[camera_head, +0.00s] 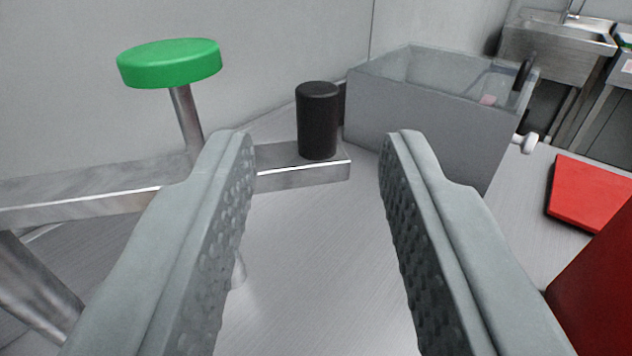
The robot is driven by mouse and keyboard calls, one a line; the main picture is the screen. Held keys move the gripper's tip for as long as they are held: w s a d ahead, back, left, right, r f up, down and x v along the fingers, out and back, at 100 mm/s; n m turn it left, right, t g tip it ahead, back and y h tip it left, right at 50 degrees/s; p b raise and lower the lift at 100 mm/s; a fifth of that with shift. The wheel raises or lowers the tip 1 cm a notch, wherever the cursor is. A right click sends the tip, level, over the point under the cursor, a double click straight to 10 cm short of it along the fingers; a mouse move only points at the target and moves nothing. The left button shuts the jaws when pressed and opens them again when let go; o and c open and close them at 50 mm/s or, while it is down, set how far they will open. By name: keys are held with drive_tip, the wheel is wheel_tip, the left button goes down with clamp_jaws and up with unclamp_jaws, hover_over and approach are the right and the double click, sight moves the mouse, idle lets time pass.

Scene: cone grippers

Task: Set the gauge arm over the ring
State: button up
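A flat metal bar (90,190), which looks like the gauge arm, runs from the left edge to the middle of the view. A green round knob (170,62) stands above it on a slanted metal post (186,118). A black cylinder (318,122) stands upright at the bar's right end. My gripper (318,145) is open and empty, its two ridged grey fingers wide apart. The bar's end and black cylinder show between the fingertips, apparently beyond them. The left finger hides part of the bar. I cannot make out a ring.
A grey open-topped bin (430,120) stands behind, right of the cylinder. A red flat piece (590,192) and a larger red object (600,290) are at the right. A metal sink (560,45) is at the back right. Bare metal surface (315,260) shows between the fingers.

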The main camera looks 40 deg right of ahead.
drive_tip(key=v, duration=1.1)
drive_tip(key=shift+c, duration=0.4)
